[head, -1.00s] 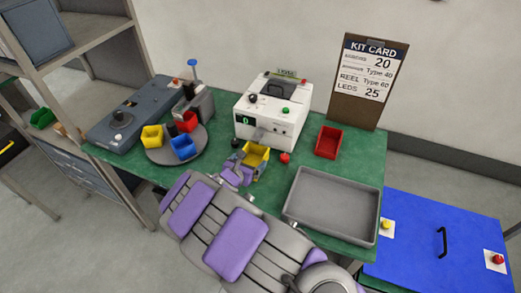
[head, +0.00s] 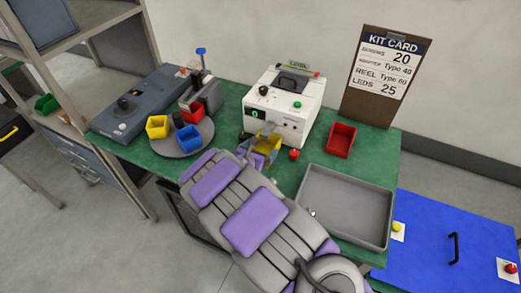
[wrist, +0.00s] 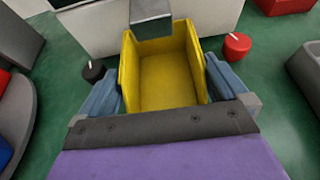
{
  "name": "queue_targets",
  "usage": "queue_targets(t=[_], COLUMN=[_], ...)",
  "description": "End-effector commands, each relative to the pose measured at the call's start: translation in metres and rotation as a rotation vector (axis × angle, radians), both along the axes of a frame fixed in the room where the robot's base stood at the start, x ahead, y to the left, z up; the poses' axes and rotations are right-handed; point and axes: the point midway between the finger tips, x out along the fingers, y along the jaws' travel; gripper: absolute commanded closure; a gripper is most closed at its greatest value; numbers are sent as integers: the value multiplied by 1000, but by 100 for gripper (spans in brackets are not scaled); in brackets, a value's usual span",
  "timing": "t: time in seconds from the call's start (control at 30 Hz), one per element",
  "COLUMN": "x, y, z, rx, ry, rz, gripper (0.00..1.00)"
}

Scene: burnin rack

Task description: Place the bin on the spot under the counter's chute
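The yellow bin (head: 268,144) is at the front of the white counter (head: 284,108), with its open top facing up. My gripper (head: 257,152) has its two fingers on either side of the bin, closed against its side walls. In the wrist view the bin (wrist: 165,80) lies between the fingers (wrist: 163,92). The counter's grey chute (wrist: 151,18) overhangs the bin's far end there. The spot below is hidden by the bin. I cannot tell whether the bin's base touches the green table.
A red knob (wrist: 237,46) stands just right of the bin, a black knob (wrist: 94,71) just left. A turntable (head: 182,147) with yellow, blue and red bins is at left. A red bin (head: 340,139) and grey tray (head: 345,206) are at right.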

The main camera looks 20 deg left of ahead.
Motion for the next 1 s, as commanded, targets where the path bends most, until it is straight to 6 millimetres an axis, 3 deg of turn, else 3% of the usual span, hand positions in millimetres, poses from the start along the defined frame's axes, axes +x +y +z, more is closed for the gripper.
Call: queue_targets(t=[0.37, 0.8, 1.0], x=[-11, -88, -106], y=[-2, 10, 9], z=[10, 40, 47], rx=[4, 1, 4], ry=[-3, -2, 0], rz=[3, 5, 1], gripper=[0, 0, 0])
